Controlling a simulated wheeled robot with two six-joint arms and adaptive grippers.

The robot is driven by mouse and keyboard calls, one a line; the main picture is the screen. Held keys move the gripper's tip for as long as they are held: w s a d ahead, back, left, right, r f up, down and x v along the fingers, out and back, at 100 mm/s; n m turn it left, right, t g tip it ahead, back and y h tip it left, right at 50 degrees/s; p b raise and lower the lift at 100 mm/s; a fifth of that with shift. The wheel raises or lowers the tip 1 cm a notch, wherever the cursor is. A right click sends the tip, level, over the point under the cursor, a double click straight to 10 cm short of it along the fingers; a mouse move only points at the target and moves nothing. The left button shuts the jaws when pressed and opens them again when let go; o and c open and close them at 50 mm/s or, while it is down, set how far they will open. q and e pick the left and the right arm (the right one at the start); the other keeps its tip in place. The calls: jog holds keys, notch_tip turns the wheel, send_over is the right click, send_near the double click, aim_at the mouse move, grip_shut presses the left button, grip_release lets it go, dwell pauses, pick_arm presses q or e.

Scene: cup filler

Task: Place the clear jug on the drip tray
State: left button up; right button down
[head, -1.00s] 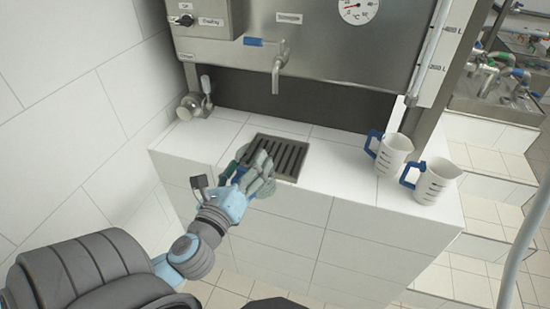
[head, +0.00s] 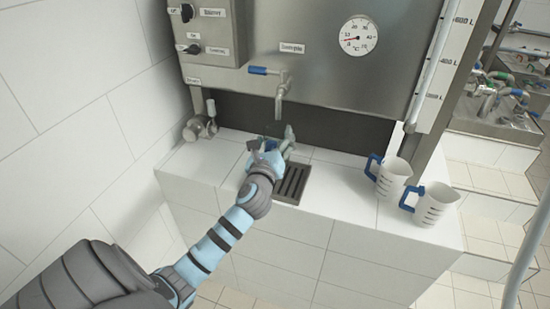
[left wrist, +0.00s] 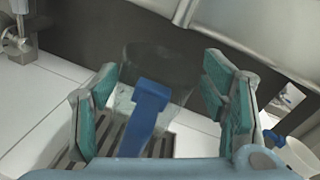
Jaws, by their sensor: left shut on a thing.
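The clear jug (left wrist: 158,72) shows faintly in the left wrist view between my fingers, with its blue handle (left wrist: 146,112) toward me. My left gripper (head: 275,143) is shut on the jug. In the head view it is over the back part of the drip tray, below the tap, and hides most of the jug. The drip tray (head: 291,184) is a dark slatted grate set in the white tiled counter. Its slats (left wrist: 112,138) also show under the jug in the left wrist view. I cannot tell whether the jug touches it. My right gripper is not in view.
A tap with a blue lever (head: 280,88) hangs from the steel panel above the tray. Two white measuring jugs with blue handles (head: 392,176) (head: 436,204) stand at the counter's right. A small metal valve (head: 200,126) is at the back left. The counter between is clear.

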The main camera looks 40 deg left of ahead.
pick_arm(q)
jog(key=shift+w+f+b, duration=0.25)
jog(key=shift+f+b, duration=0.05)
jog(key=shift+f, duration=0.3)
notch_tip(320, 180, down, 6)
jog(key=b, duration=0.2)
jog(key=shift+s+a+r+b, duration=0.1)
jog(key=shift+r+b, duration=0.05)
jog(key=shift+b, duration=0.2)
jog(key=shift+w, duration=0.2)
jog(key=o, duration=1.4)
jog(key=shift+f, duration=0.2)
jog(key=o, duration=0.5)
jog(key=shift+c, duration=0.2)
